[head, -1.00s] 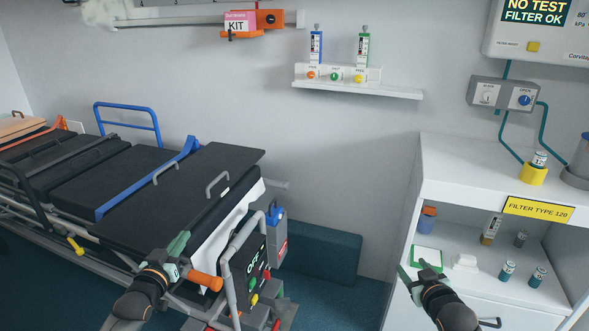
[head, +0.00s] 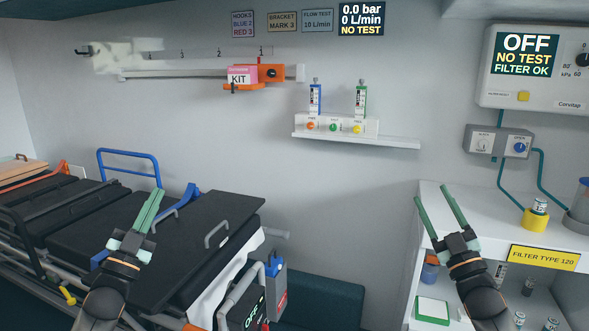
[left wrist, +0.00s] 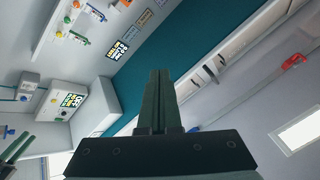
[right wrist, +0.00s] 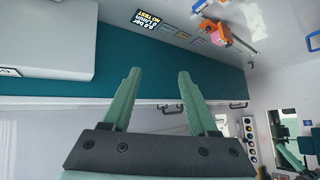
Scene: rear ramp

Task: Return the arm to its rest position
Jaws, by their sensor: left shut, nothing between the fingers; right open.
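My left gripper (head: 149,210) is raised in front of the black stretcher (head: 90,225) in the head view. Its green fingers point up and are shut with nothing between them. The left wrist view shows the same closed fingers (left wrist: 158,95). My right gripper (head: 440,208) is raised in front of the white cabinet at the right. Its two green fingers are spread apart and empty. The right wrist view also shows these open fingers (right wrist: 157,98), pointing at the upper wall. Neither gripper appears to touch anything.
A white cabinet (head: 430,190) with a yellow filter label (head: 543,257) stands at the right. An orange bracket with a pink kit tag (head: 242,75) hangs on a wall rail. The wall space between the grippers is clear.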

